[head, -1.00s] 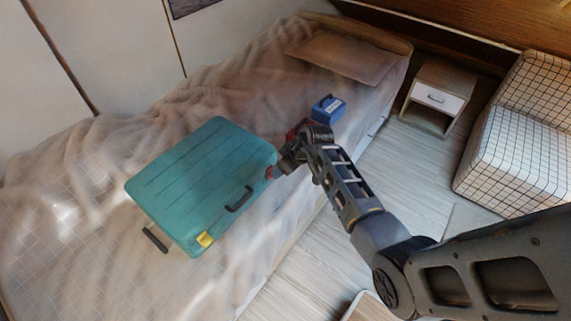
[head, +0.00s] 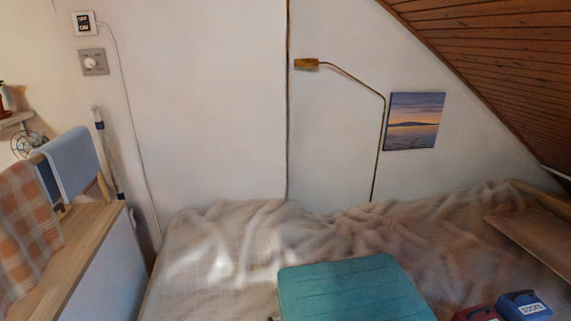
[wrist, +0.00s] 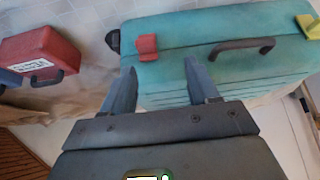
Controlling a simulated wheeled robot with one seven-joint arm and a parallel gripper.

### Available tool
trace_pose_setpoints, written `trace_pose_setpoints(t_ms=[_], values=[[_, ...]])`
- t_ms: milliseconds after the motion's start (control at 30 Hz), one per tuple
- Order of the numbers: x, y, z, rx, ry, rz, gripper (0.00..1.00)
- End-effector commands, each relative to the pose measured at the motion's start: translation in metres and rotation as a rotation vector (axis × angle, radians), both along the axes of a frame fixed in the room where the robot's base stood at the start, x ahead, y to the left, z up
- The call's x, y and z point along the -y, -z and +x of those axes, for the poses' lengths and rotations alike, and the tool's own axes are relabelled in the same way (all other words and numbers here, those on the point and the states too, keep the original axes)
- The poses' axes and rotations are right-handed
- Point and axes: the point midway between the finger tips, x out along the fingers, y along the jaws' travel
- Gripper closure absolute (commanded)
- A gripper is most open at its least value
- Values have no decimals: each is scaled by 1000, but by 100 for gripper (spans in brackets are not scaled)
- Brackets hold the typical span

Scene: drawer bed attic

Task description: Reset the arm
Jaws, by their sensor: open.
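My gripper (wrist: 160,85) is open in the wrist view, with nothing between its two dark fingers. A teal suitcase (wrist: 205,40) is just beyond the fingertips, with a dark handle, a red latch and a yellow latch; I cannot tell whether a finger touches it. In the head view the suitcase (head: 350,290) lies on the bed, cut off by the bottom edge. My arm and gripper do not show in the head view.
A red case (wrist: 40,55) and a blue case (head: 524,306) rest on the bed (head: 215,265) right of the suitcase in the head view. A wooden cabinet (head: 100,260) stands at the left. A lamp (head: 307,64) and a picture (head: 414,121) are on the wall.

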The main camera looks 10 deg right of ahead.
Motion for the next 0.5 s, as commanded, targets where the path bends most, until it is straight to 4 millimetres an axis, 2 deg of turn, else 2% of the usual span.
trace_pose_setpoints(t_ms=[100, 233, 400, 500], values=[[-48, 3, -17, 114, -126, 33, 40], [-110, -11, -43, 310, -274, 66, 40], [-174, -50, -87, 571, -378, 86, 40], [-200, -79, -116, 710, -389, 86, 40]])
